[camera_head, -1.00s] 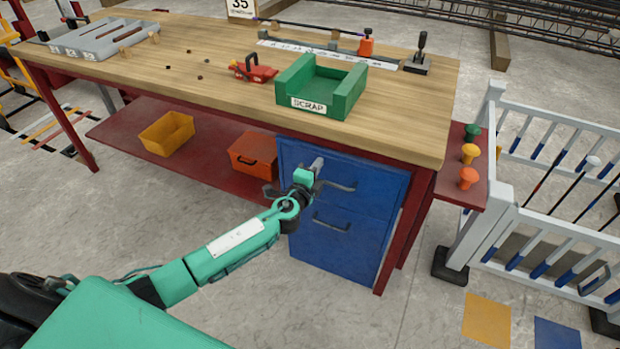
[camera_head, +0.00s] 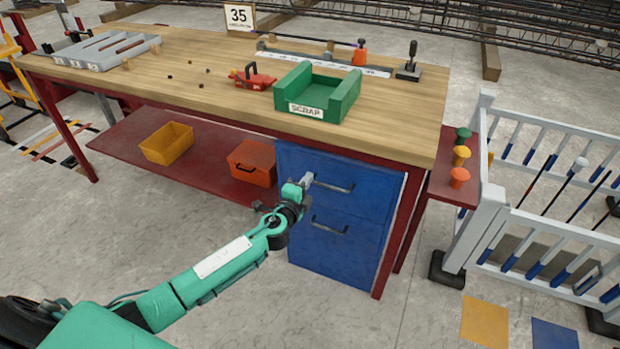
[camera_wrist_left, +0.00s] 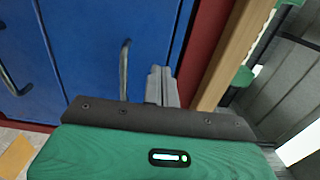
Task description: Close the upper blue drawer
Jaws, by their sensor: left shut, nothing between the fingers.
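The upper blue drawer (camera_head: 367,193) is in the cabinet under the right end of the workbench and has a dark bar handle (camera_head: 336,187). Its front looks about flush with the lower blue drawer (camera_head: 346,250); no clear gap shows. My left gripper (camera_head: 308,180) is shut and empty, with its tips at the upper drawer's front, just left of the handle. In the left wrist view the shut fingers (camera_wrist_left: 162,82) point at the blue front beside the upper handle (camera_wrist_left: 124,70). Whether the tips touch the front I cannot tell. My right gripper is not in view.
The wooden workbench top (camera_head: 210,95) overhangs the drawers, with a green scrap box (camera_head: 322,108) on it. A red lower shelf (camera_head: 122,150) holds a yellow bin (camera_head: 167,146) and an orange toolbox (camera_head: 252,168). A white fence (camera_head: 485,225) stands to the right. Floor in front is clear.

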